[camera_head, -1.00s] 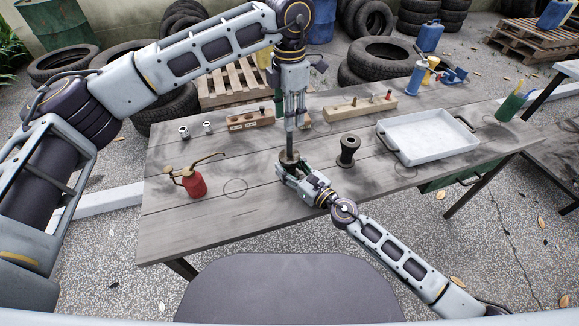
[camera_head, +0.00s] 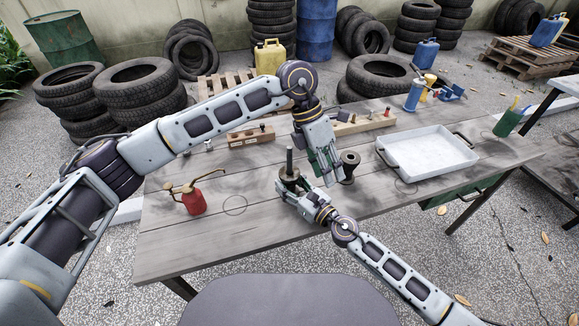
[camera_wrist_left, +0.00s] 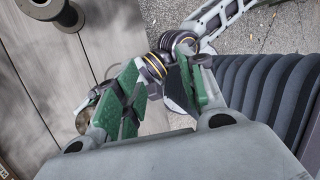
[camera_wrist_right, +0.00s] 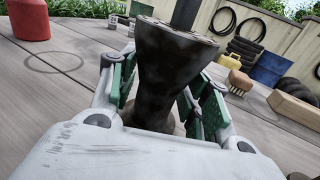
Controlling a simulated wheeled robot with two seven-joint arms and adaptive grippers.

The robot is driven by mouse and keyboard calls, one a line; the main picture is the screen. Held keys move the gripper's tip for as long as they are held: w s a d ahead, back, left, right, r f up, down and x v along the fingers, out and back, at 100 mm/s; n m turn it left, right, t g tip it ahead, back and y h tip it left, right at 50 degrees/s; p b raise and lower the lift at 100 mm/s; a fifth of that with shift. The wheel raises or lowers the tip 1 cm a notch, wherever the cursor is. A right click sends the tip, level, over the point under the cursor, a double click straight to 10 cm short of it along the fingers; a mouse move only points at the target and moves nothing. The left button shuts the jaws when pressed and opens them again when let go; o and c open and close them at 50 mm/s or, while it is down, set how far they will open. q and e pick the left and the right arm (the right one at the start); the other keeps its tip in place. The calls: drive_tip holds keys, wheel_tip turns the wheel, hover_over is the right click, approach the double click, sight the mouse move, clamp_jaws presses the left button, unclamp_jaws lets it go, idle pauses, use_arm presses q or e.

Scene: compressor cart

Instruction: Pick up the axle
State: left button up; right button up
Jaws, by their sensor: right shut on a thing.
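A thin dark rod, the axle by its look (camera_head: 289,161), stands upright out of the top of a dark, waisted roller (camera_wrist_right: 165,75). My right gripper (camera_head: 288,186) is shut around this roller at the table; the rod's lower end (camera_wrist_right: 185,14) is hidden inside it. My left gripper (camera_head: 329,178) points down just right of the rod, apart from it. In the left wrist view its green-padded fingers (camera_wrist_left: 160,95) are spread with nothing between them. A second dark roller (camera_head: 350,160) stands on the table just right of my left gripper, partly behind it.
A red oil can (camera_head: 194,203) stands at the left of the table (camera_head: 200,250). A wooden block with holes (camera_head: 250,136) and a longer wooden holder (camera_head: 375,123) lie at the back. A white tray (camera_head: 430,165) is at the right. The front left of the table is clear.

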use_arm(q)
drive_tip(key=s+d+g+h, duration=0.2)
drive_tip(key=s+d+h, duration=0.2)
drive_tip(key=s+d, duration=0.25)
drive_tip(key=s+d+r+n+g+h, duration=0.1)
drive_tip(key=s+d+r+n+h, duration=0.4)
drive_tip(key=r+n+h, duration=0.5)
drive_tip(key=w+a+f+n+t, duration=0.1)
drive_tip(key=w+a+n+t, duration=0.2)
drive_tip(key=a+n+t, duration=0.35)
drive_tip(key=w+a+f+n+t+y, duration=0.1)
drive_tip(key=w+a+f+n+t, duration=0.15)
drive_tip(key=n+t, duration=0.65)
drive_tip(key=w+a+f+n+t, duration=0.1)
drive_tip(key=w+a+n+t, duration=0.35)
drive_tip(key=n+t, duration=0.35)
drive_tip(key=s+a+f+n+y, duration=0.1)
drive_tip(key=a+f+n+y, duration=0.9)
drive_tip(key=a+f+n, duration=0.1)
drive_tip(key=shift+s+a+f+n+g+y, duration=0.2)
drive_tip(key=shift+a+f+n+g+y, duration=0.3)
drive_tip(key=shift+f, duration=0.4)
